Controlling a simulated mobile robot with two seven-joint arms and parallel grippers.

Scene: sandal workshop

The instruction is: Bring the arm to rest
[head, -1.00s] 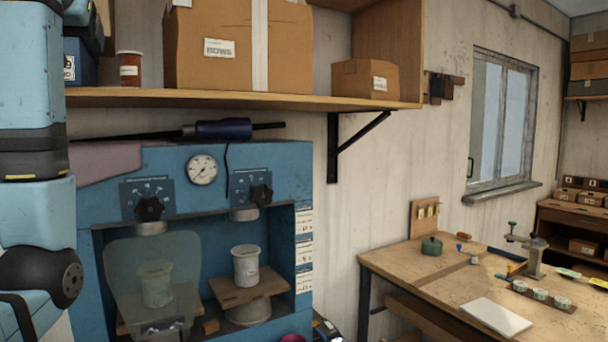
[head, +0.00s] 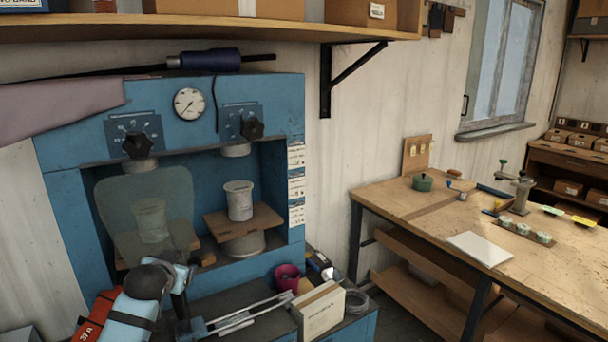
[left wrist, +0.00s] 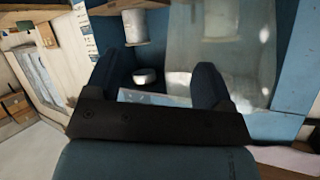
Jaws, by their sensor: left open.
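My left gripper (left wrist: 157,78) shows in the left wrist view with its two dark fingers spread apart and nothing between them. Beyond the fingers lie the blue press (left wrist: 262,60) and a white cup (left wrist: 134,26), which appear upside down. The gripper looks apart from the press, with a gap I cannot measure. In the head view I cannot make out the left gripper for certain. My right gripper shows in neither view.
In the head view the press (head: 60,190) holds two cups behind and beside a translucent guard (head: 118,215). A wooden shelf (head: 290,38) runs above. A purple cup (head: 287,277) and a carton (head: 320,312) sit at the front. A workbench (head: 400,205) stands right.

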